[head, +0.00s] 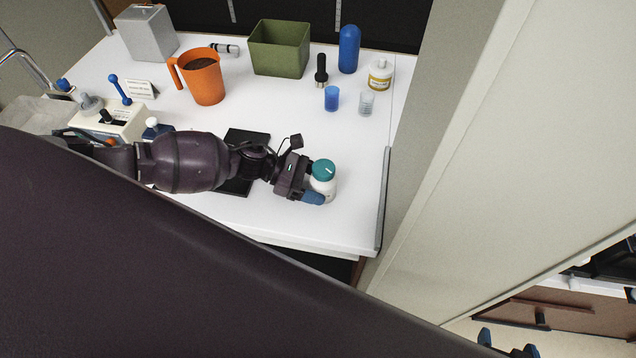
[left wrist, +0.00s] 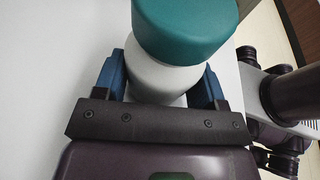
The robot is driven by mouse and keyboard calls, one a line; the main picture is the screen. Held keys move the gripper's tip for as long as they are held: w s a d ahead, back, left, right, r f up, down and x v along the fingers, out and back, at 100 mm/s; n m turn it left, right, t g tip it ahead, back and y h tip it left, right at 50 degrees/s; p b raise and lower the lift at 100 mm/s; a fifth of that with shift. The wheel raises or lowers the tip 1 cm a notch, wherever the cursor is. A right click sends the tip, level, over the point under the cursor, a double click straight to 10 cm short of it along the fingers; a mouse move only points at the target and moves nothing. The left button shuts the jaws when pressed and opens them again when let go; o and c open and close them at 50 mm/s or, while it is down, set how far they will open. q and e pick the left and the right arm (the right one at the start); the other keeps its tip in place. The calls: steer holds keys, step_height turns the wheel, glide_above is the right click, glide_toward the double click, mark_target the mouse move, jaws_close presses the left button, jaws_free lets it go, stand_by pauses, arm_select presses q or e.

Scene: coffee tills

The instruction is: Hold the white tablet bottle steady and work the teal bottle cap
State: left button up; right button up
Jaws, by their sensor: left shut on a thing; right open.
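The white tablet bottle (head: 324,188) stands upright on the white counter near its front right end. The teal bottle cap (head: 323,169), with a pale mark on top, sits on the bottle. My left gripper (head: 318,192) is shut on the bottle's body, below the cap. In the left wrist view, the blue fingers lie on both sides of the white bottle (left wrist: 165,80), with the teal cap (left wrist: 185,28) above them. My right gripper (head: 507,345) is open and empty at the bottom right edge of the head view, well away from the bottle and partly cut off.
A dark flat pad (head: 247,137) lies under my left arm. Behind stand an orange jug (head: 207,84), a green bin (head: 279,48), a blue bottle (head: 349,49), a yellow-labelled jar (head: 380,75) and small cups. A pale wall panel (head: 470,130) rises right of the counter.

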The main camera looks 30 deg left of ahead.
stand_by(0.4)
arm_select(q)
steer(key=o, duration=0.7)
steer(key=shift+o, duration=1.3)
steer(key=o, duration=0.3)
steer(key=shift+s+a+r, duration=0.1)
steer(key=shift+a, duration=0.2)
steer(key=v, duration=1.1)
steer(key=shift+a+r, duration=0.15)
